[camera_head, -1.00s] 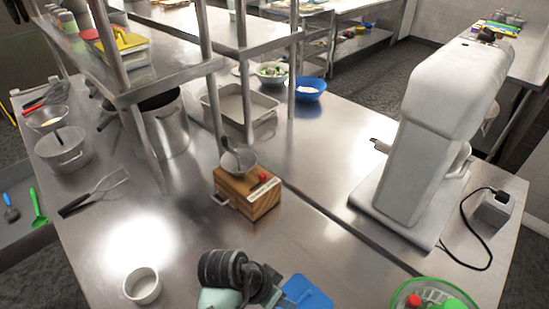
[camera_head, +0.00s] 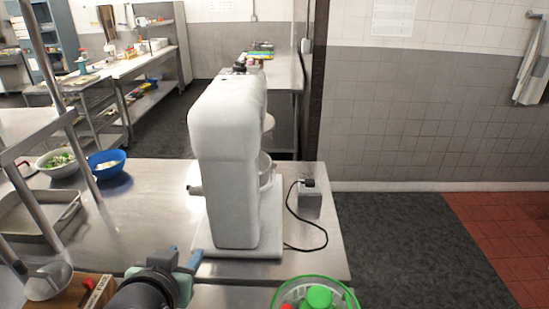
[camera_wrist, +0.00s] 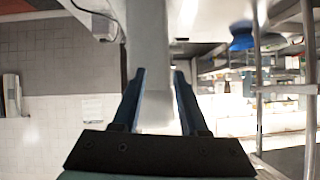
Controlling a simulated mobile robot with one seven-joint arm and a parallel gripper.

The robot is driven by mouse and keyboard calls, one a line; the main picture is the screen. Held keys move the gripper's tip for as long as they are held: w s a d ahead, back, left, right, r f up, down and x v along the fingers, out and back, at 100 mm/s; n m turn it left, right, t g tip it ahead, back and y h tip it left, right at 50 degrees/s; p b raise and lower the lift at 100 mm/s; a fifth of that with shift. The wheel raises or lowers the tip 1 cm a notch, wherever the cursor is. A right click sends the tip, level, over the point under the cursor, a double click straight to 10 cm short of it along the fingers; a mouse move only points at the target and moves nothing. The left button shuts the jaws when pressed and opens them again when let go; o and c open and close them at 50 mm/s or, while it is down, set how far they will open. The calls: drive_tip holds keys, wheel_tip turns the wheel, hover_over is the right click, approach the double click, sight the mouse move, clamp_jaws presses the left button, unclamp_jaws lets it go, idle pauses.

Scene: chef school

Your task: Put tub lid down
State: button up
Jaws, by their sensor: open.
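My gripper (camera_head: 184,255) is at the bottom of the head view, over the counter in front of the stand mixer. Its two blue fingers also show in the wrist view (camera_wrist: 160,78), spread apart with nothing held between them. The mixer's pale body shows behind the gap. I cannot make out a tub lid in either current view. A flat blue piece beside the gripper in the earlier head view is not visible now.
The big white stand mixer (camera_head: 232,160) stands on the steel counter (camera_head: 150,205), with a power box (camera_head: 310,200) to its right. A green-rimmed bowl (camera_head: 283,292) is at bottom centre. A wooden box (camera_head: 68,298), metal tray (camera_head: 38,222) and blue bowl (camera_head: 106,166) are left.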

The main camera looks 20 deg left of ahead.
drive_tip(key=w+d+r+t, duration=0.2)
drive_tip(key=d+r+t, duration=0.15)
drive_tip(key=r, duration=0.45)
drive_tip(key=w+d+r+m+t, duration=0.1)
drive_tip(key=d+r+t, duration=0.1)
drive_tip(key=d+r, duration=0.45)
drive_tip(key=w+d+r+t, duration=0.2)
drive_tip(key=d+r+t, duration=0.1)
drive_tip(key=r, duration=0.7)
drive_tip(key=s+d+r+t+h, duration=0.1)
drive_tip(key=s+d+r+t, duration=0.3)
drive_tip(key=r, duration=0.4)
drive_tip(key=s+d+r+m+t+h, duration=0.1)
drive_tip(key=s+d+r+t, duration=0.3)
drive_tip(key=r, duration=0.5)
drive_tip(key=s+d+h, duration=0.1)
drive_tip(key=s+d, duration=0.1)
drive_tip(key=d, duration=0.1)
drive_tip(key=shift+s+d+h, duration=0.15)
drive_tip(key=shift+d+h, duration=0.1)
drive_tip(key=shift+h, duration=0.05)
